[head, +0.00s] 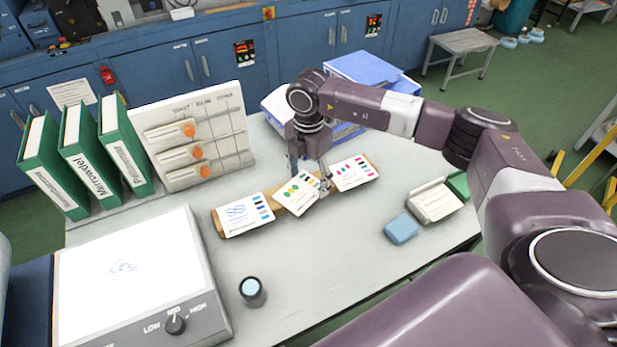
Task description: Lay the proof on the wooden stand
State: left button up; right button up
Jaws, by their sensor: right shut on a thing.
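A wooden stand (281,192) lies lengthwise across the middle of the table. One proof with blue marks (243,214) rests on its left part, and one with pink marks (354,172) rests on its right part. My right gripper (318,182) is shut on a proof with yellow and green marks (295,194), over the middle of the stand between the other two. This proof is turned at an angle to them. I cannot tell whether it touches the stand. The gripper hides part of the stand and the proof's far edge. My left gripper is out of view.
A light box with a dial (175,324) and a small dark cylinder (252,291) are in front. Green binders (89,157) and a rack board (192,137) stand at left. Blue boxes (362,70) are behind; a blue block (401,229) and a notepad (435,202) are at right.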

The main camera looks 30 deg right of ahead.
aim_at(309, 184)
jog(key=shift+f, duration=0.15)
jog(key=o, duration=0.9)
jog(key=shift+o, duration=0.2)
jog(key=shift+r, duration=0.35)
notch_tip(309, 184, up, 12)
jog(key=b, duration=0.3)
jog(key=shift+f, duration=0.15)
